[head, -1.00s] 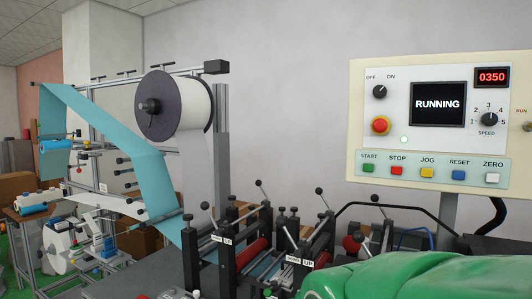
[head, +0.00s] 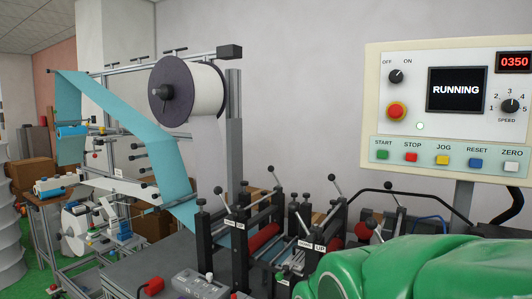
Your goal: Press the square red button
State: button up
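The square red button (head: 411,157) is marked STOP and sits in the lower row of the cream control panel (head: 373,100) at the right in the head view. It lies between the green START button (head: 382,154) and the yellow JOG button (head: 442,160). A round red knob (head: 396,111) on a yellow ring is above it. The screen (head: 456,90) reads RUNNING. Nothing covers the square red button.
A machine with a white roll (head: 187,91), blue sheet (head: 122,132) and black-handled rollers (head: 262,240) fills the middle. A grey control box (head: 199,285) and a red part (head: 153,287) are at the bottom. A ridged whitish object (head: 9,235) stands at the left edge.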

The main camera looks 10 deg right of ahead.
grip_shut()
dwell(0.9)
dwell(0.4)
jog(key=w+a+r+m+t+y, duration=0.2)
jog(key=w+a+r+m+y, duration=0.15)
jog(key=w, duration=0.45)
jog(key=w+d+r+m+t+y, duration=0.1)
jog(key=w+d+r+m+t, duration=0.25)
jog(key=w+r, duration=0.45)
jog(key=w+d+r+m+t+y, duration=0.2)
jog(key=w+r+m+t, duration=0.35)
jog(key=w, duration=0.55)
jog(key=w+d+r+m+t+h, duration=0.1)
jog(key=w+d+r+m+t, duration=0.15)
jog(key=d+r, duration=0.4)
jog(key=w+d+r+m+t+h, duration=0.1)
jog(key=w+d+r+m+t, duration=0.2)
jog(key=d, duration=0.6)
jog(key=s+d+r+m+t+h, duration=0.1)
jog(key=d+r+m+h, duration=0.1)
jog(key=d, duration=0.6)
jog(key=s+d+r+m+t+h, duration=0.1)
jog(key=d+r+m, duration=0.3)
jog(key=d, duration=0.5)
jog(key=shift+s+d+r+m+h, duration=0.15)
jog(key=shift+s+r+m+h, duration=0.35)
jog(key=shift+m, duration=0.5)
